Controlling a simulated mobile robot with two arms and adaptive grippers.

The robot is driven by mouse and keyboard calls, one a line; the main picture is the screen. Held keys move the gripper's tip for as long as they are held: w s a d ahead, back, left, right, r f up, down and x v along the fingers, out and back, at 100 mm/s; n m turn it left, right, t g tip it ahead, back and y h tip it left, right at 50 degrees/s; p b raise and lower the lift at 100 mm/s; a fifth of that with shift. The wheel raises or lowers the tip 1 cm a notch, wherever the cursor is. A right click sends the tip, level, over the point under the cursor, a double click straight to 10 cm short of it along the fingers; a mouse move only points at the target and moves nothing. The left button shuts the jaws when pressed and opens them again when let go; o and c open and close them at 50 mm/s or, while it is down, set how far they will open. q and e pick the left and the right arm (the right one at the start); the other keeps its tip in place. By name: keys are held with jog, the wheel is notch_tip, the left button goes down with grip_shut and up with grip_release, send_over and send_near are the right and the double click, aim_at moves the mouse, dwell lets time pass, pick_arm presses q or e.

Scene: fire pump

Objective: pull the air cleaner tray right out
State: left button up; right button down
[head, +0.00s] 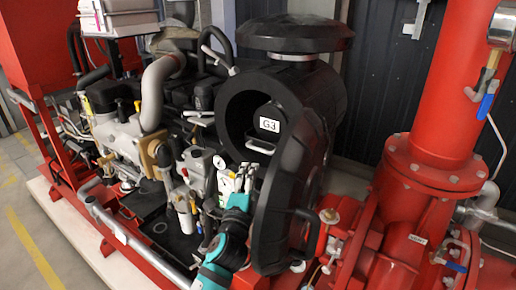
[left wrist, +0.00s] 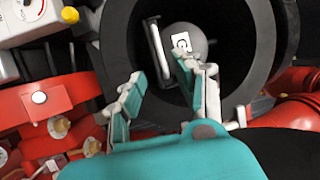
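The air cleaner tray (head: 258,122) is dark, with a white label reading G3, and sits inside the round black housing (head: 325,90). A pale handle (head: 260,146) is on its front. The left wrist view shows the tray's rounded face (left wrist: 187,40) and the bar handle (left wrist: 158,50) beyond my fingertips. My left gripper (head: 238,180) is below and in front of the housing mouth. In the left wrist view, its fingers (left wrist: 160,72) are spread apart with nothing between them, pointing toward the handle. My right gripper is in neither view.
The housing's black round cover (head: 285,215) hangs open at the right of the mouth, close to my left arm. Engine parts (head: 200,165) crowd the left side. A red pipe (head: 435,110) with flanges stands at right.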

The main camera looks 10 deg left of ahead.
pick_arm(q)
jog(key=w+r, duration=0.1)
jog(key=w, duration=0.9)
jog(key=shift+r+p, duration=0.35)
jog(key=shift+p, duration=0.1)
grip_shut()
